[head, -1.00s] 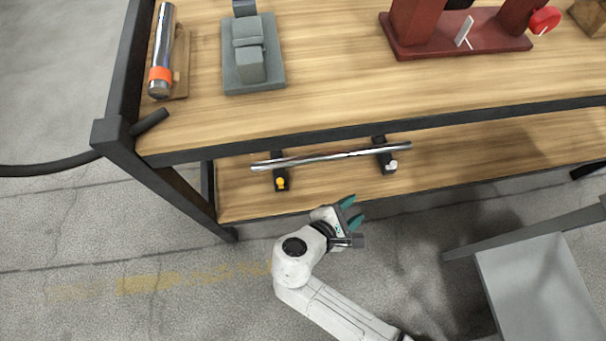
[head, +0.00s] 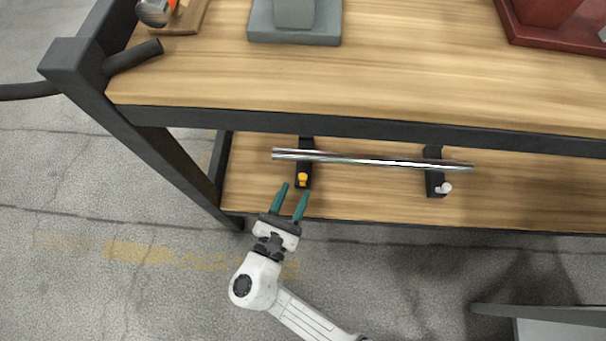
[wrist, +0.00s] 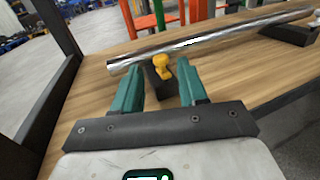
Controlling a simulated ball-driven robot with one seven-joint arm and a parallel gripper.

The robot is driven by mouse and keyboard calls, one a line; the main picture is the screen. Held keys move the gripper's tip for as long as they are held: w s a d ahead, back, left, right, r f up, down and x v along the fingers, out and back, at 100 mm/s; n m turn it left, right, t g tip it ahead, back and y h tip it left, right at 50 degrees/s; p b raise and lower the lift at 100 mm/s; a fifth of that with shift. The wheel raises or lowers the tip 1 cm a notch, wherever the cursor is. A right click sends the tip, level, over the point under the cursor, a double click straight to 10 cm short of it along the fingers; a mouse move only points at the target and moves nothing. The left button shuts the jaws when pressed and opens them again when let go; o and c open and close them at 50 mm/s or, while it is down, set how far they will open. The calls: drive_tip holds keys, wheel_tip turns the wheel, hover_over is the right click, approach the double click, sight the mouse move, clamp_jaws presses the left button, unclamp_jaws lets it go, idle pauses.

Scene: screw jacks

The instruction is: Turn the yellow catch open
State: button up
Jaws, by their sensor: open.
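The yellow catch (head: 302,178) sits on the front of the left black holder (head: 304,150) on the lower shelf. A shiny metal bar (head: 370,161) lies across this holder and a second one to the right. My gripper (head: 291,190) is open and empty, its teal fingers pointing at the left holder, just in front of the catch. I see no contact between fingers and catch.
The right holder (head: 435,170) carries a white catch (head: 446,188). The upper shelf's dark front edge (head: 350,128) runs above the bar. A dark frame post (head: 150,140) stands at left. A grey surface (head: 560,328) is at lower right.

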sight(301, 180)
drive_tip(key=b+x, duration=0.1)
drive_tip(key=x, duration=0.5)
drive_tip(key=shift+b, duration=0.3)
drive_tip(key=shift+s, duration=0.1)
clamp_jaws()
